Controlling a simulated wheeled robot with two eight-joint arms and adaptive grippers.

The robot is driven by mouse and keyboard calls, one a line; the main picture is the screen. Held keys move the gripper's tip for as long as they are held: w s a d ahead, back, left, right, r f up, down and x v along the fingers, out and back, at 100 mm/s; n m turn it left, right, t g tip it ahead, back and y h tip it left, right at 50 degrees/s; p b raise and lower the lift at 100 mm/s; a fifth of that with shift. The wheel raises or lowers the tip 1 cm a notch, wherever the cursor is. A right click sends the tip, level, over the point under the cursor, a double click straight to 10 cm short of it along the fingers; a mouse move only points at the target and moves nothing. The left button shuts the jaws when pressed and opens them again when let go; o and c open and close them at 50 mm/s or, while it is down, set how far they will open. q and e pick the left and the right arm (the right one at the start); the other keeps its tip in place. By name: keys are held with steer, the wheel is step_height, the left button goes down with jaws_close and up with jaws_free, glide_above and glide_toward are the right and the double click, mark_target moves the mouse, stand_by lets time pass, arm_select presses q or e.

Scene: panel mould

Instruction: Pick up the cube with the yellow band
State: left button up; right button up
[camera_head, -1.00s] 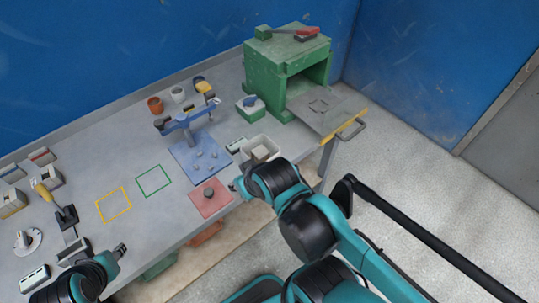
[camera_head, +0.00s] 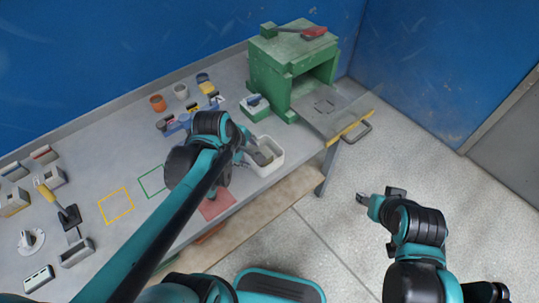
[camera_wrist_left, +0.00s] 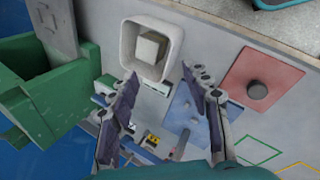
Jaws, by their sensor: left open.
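A pale grey-beige cube (camera_wrist_left: 150,46) lies in a white open bin (camera_wrist_left: 128,48); no yellow band can be made out on it. The bin also shows in the head view (camera_head: 276,162) near the table's front edge. Small blocks with yellow parts (camera_head: 206,88) stand at the back of the table, and one shows in the left wrist view (camera_wrist_left: 152,139); I cannot tell which is the banded cube. My left gripper (camera_wrist_left: 162,74) is open and empty, its fingertips near the bin's rim. My right gripper (camera_head: 363,199) is over the floor; its jaws are too small to judge.
A green box-like press (camera_head: 270,70) with a front shelf (camera_head: 345,115) stands beyond the bin. A blue plate fixture (camera_wrist_left: 190,105) and a red plate (camera_wrist_left: 268,70) with a knob lie beside it. Orange and white cups (camera_head: 157,103) stand behind.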

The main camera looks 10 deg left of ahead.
mark_target(264, 154)
arm_select(q)
steer(key=w+f+n, duration=0.3)
steer(key=f+n, duration=0.1)
steer(key=w+d+f+n+g+h+b, duration=0.1)
steer(key=w+f+n, duration=0.1)
steer(key=f+n, duration=0.2)
steer(key=w+d+f+n+b, duration=0.1)
steer(key=w+f+n, duration=0.2)
steer(key=f+n, duration=0.1)
steer(key=shift+w+f+n, duration=0.3)
steer(key=shift+w, duration=0.05)
steer(key=shift+r, duration=0.1)
steer(key=c, duration=0.9)
